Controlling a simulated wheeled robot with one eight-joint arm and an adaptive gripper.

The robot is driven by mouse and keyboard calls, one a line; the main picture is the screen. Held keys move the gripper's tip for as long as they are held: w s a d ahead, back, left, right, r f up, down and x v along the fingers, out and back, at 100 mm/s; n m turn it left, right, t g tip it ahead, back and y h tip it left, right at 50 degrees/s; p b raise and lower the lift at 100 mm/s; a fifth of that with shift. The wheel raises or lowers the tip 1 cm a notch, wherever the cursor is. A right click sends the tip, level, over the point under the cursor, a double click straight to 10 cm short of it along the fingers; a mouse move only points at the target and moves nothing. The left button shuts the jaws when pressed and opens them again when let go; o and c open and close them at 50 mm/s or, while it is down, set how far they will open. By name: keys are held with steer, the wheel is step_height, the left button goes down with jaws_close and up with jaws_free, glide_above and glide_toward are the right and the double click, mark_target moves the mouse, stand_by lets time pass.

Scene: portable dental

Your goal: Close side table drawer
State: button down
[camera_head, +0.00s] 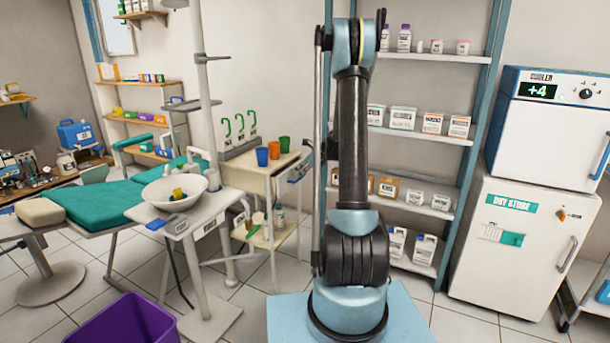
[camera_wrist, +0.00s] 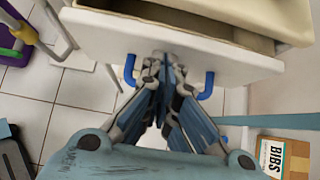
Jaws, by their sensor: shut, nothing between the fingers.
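The side table (camera_head: 262,160) is cream-coloured and stands left of my arm in the head view. Its drawer (camera_head: 296,174) faces right and has a blue handle. In the wrist view the pale drawer front (camera_wrist: 95,35) runs across the top, and a dark gap behind it shows the drawer partly open. Both ends of the blue handle (camera_wrist: 208,84) show; its middle is hidden behind my gripper. My gripper (camera_wrist: 158,62) is shut and empty, with its fingertips at the drawer front between the handle ends. I cannot tell if they touch it.
Orange and blue cups (camera_head: 274,150) stand on the table top. A dental chair (camera_head: 95,203), a basin stand (camera_head: 172,200) and a purple bin (camera_head: 125,322) are to the left. Shelves (camera_head: 425,135) and a white cabinet (camera_head: 520,250) are at right. A BIBS box (camera_wrist: 285,157) is low right in the wrist view.

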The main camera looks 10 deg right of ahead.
steer(key=shift+w+a, duration=0.1)
steer(key=shift+a, duration=0.05)
steer(key=shift+w+a, duration=0.7)
steer(key=shift+a, duration=0.3)
